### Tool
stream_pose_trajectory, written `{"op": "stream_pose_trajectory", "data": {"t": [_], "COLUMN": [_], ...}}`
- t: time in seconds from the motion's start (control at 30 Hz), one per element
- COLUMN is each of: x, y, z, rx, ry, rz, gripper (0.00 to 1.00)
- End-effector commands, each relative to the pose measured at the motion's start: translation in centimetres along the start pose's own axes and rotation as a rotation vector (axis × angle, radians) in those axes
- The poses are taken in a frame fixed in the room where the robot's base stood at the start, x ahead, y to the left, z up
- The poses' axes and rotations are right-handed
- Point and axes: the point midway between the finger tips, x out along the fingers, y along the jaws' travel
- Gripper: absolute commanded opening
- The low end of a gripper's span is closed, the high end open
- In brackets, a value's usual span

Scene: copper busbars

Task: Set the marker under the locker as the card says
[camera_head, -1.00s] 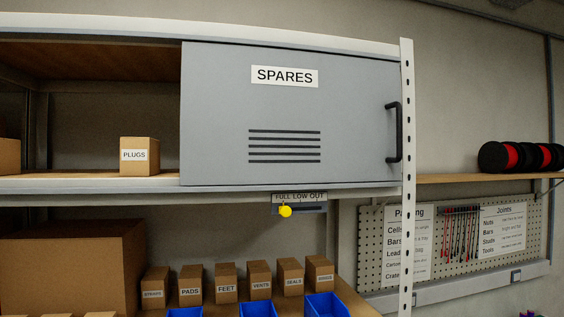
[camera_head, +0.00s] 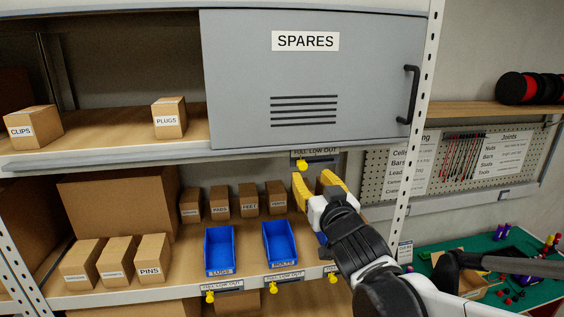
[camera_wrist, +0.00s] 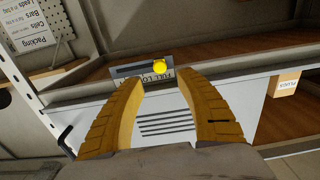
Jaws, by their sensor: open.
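The grey locker (camera_head: 315,75) labelled SPARES has its door shut. Under its lower edge, a small plate reads FULL LOW OUT and carries a yellow marker (camera_head: 302,165), at the FULL end of the slot. The marker also shows in the wrist view (camera_wrist: 159,66), where the plate (camera_wrist: 145,75) appears upside down. My gripper (camera_head: 311,176) is open and empty, its yellow fingers just below the plate. In the wrist view its fingertips (camera_wrist: 158,80) are spread, with the marker beyond them, apart from both. A small white card (camera_head: 404,252) stands by the right post, its text unreadable.
Blue bins (camera_head: 219,268) and several small boxes (camera_head: 247,202) fill the shelf below. Other yellow markers (camera_head: 272,291) sit on plates along that shelf's front edge. A perforated post (camera_head: 412,150) stands right of the locker. A green table (camera_head: 510,262) holds small parts at right.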

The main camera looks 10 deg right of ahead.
Motion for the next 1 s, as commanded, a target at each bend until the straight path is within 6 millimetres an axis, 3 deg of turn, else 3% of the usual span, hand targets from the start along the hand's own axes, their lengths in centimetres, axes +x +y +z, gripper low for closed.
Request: {"op": "stream_pose_trajectory", "data": {"t": [0.2, 0.4, 0.8, 0.83, 0.97, 1.0], "x": [4.1, 6.6, 7.4, 7.4, 7.4, 7.4], "y": [0.0, 0.0, 0.0, 0.0, 0.0, 0.0], "z": [-0.2, -0.1, 0.0, 0.0, 0.0, 0.0], "rx": [0.0, -0.001, 0.0, 0.0, 0.0, 0.0], "ry": [0.0, -0.001, -0.001, -0.001, -0.001, -0.001], "rz": [0.0, 0.0, 0.0, 0.0, 0.0, 0.0], "gripper": [0.42, 0.42, 0.42, 0.38, 0.0, 0.0]}}
